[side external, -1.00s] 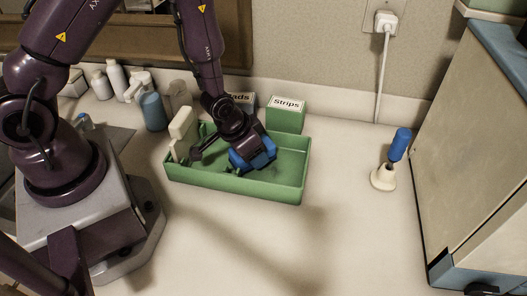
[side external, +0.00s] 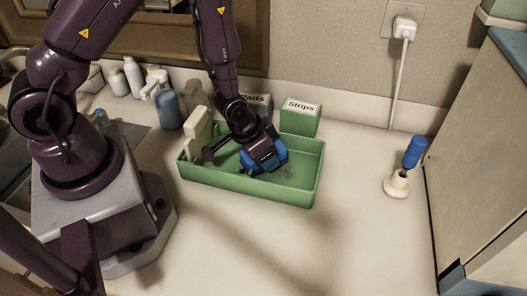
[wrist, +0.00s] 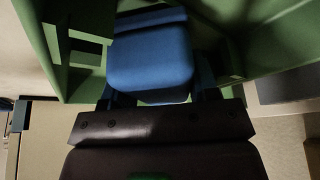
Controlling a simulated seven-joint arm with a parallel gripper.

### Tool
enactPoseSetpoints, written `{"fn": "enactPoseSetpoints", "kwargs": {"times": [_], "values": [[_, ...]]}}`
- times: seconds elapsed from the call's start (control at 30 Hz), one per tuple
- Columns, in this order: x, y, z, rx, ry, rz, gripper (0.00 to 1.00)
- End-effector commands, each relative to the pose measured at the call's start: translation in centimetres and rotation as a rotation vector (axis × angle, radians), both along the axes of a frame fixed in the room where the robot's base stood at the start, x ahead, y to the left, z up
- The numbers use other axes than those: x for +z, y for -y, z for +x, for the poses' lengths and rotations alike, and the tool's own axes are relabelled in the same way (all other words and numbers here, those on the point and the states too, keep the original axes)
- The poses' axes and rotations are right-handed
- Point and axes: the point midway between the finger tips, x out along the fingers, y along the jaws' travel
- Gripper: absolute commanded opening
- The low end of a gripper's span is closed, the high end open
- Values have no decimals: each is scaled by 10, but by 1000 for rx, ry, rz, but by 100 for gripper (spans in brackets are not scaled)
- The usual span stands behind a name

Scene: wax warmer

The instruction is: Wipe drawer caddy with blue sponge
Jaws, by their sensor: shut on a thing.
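The green drawer caddy (side external: 306,185) lies on the counter as a shallow open tray. A darker smudge shows on its floor in the side view. The blue sponge (side external: 270,160) is inside the caddy, near its middle, and also shows in the wrist view (wrist: 150,62). My gripper (side external: 258,150) reaches down into the caddy and is shut on the sponge. The sponge is low at the caddy floor; whether it touches the floor is hard to tell. My fingers are partly hidden by the sponge.
A cream upright object (side external: 197,135) stands at the caddy's left end. Behind are the green Strips box (side external: 300,120) and a partly hidden Pads box (side external: 258,105). A blue-handled tool in a cream holder (side external: 396,185) stands right. The front counter is clear.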

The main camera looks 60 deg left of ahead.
Motion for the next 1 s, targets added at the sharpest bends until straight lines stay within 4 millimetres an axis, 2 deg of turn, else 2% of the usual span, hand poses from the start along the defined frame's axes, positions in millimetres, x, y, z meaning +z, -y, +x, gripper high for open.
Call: {"fn": "enactPoseSetpoints", "kwargs": {"times": [0.77, 1.0], "values": [[-7, 0, 0, 0, 0, 0, 36], [-7, 13, 13, -3, 2, 0, 36]]}}
